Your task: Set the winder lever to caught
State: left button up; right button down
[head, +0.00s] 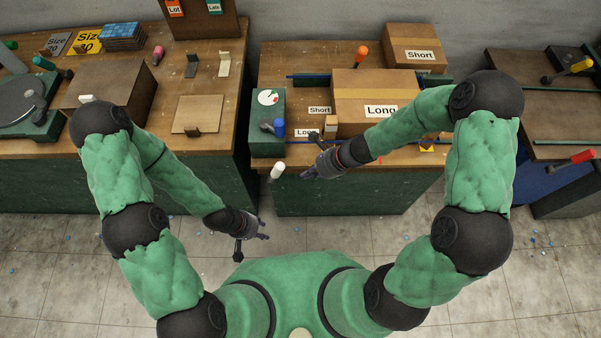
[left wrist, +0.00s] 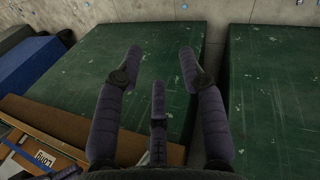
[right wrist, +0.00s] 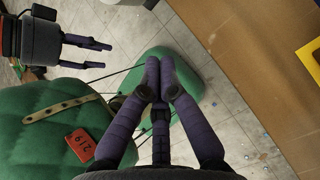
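No lever is labelled as the winder. A green box (head: 260,138) with a white round dial (head: 268,97) stands at the left end of the middle bench. A blue-knobbed lever (head: 279,127) is on it, and a white-handled lever (head: 277,171) sticks out by the bench's front edge. I cannot tell which is the winder lever, nor read its setting. My right gripper (head: 306,175) is just right of the white handle, apart from it; its fingertips meet, empty, in the right wrist view (right wrist: 160,72). My left gripper (head: 264,230) is lower, before the benches; its fingers are spread and empty in the left wrist view (left wrist: 160,62).
Cardboard boxes marked Long (head: 350,90) and Short (head: 400,38) stand on the middle bench. An orange-handled lever (head: 361,54) is behind. The left bench (head: 215,135) holds a brown box and stands. A gap separates the benches; the floor before them is open.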

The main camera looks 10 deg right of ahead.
jog(key=w+p+v, duration=0.1)
jog(key=p+v, duration=0.2)
jog(key=v, duration=0.4)
jog(key=shift+s+a+r, duration=0.35)
jog(key=shift+s+r, duration=0.05)
jog(key=shift+r, duration=0.05)
